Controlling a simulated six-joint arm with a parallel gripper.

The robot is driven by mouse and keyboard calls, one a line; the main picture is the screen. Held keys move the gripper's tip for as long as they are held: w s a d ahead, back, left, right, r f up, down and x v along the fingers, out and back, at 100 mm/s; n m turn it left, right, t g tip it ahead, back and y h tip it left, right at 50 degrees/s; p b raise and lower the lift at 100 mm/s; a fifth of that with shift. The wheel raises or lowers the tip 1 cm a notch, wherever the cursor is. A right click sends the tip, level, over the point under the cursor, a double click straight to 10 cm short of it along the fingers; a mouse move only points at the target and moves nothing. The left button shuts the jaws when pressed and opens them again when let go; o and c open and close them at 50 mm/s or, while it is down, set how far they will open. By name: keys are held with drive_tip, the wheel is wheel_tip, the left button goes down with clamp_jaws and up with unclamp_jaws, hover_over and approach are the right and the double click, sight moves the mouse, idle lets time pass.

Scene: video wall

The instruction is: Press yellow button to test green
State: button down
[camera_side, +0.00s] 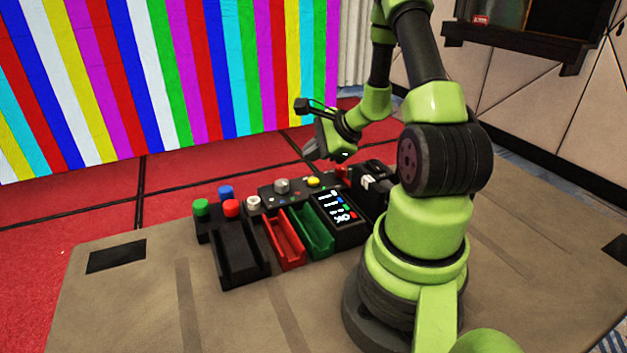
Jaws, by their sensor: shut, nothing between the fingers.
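The yellow button (313,182) sits on the dark control panel, right of a grey knob (282,186). My gripper (317,153) is shut and empty. In the picture it is just above the yellow button, and a gap shows between them. A green button (201,206) stands at the panel's left end. The video wall (170,75) at the back shows vertical stripes in many colours, green among them.
Blue (226,192), red (232,208) and white (253,202) buttons stand beside the green one. Black (240,255), red (284,240) and green (313,232) trays and a small lit screen (342,212) lie in front. The table (130,300) is clear at the front left.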

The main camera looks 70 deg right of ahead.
sight(314, 181)
drive_tip(key=shift+f, duration=1.75)
drive_tip(key=shift+f, duration=0.15)
idle(0.6)
drive_tip(key=shift+f, duration=0.25)
drive_tip(key=shift+f, duration=0.45)
idle(0.6)
drive_tip(key=shift+r, duration=0.9)
drive_tip(key=shift+r, duration=0.1)
drive_tip(key=shift+r, duration=2.4)
